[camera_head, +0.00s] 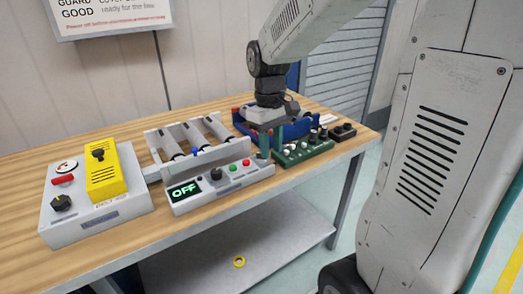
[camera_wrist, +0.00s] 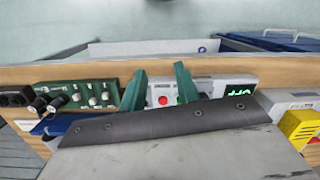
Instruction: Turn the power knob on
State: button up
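A grey control box (camera_head: 226,186) stands at the table's front edge, with a lit display (camera_head: 184,191) reading OFF. A black knob (camera_head: 215,174) sits on its face, right of the display, with small coloured buttons (camera_head: 246,163) further right. My gripper (camera_head: 271,141) hangs above the box's right end, apart from the knob. In the wrist view, its two green fingers (camera_wrist: 160,88) are spread with nothing held between them. A red button (camera_wrist: 164,100) shows between them. The display (camera_wrist: 240,90) is to the right there; the knob is not clearly visible.
A green panel (camera_head: 303,152) with several knobs stands right of my gripper, a blue tray (camera_head: 309,127) behind it. Rollers (camera_head: 199,133) lie behind the grey box. A left box (camera_head: 97,220) carries a yellow block (camera_head: 104,174) and another black knob (camera_head: 61,202).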

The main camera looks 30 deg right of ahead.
jog(key=w+d+f+n, duration=0.1)
jog(key=w, duration=0.2)
jog(key=w+d+n, duration=0.2)
jog(key=w, duration=0.2)
jog(key=w+d+f+n+t, duration=0.1)
jog(key=w+n, duration=0.1)
jog(key=w, duration=0.2)
jog(key=shift+d+f, duration=0.3)
jog(key=shift+w+r+n, duration=0.2)
jog(key=shift+r+n, duration=0.05)
jog(key=shift+n, duration=0.25)
jog(key=shift+f+n, duration=0.35)
jog(key=shift+n, duration=0.05)
notch_tip(320, 180, down, 7)
jog(key=shift+f, duration=0.1)
grip_shut()
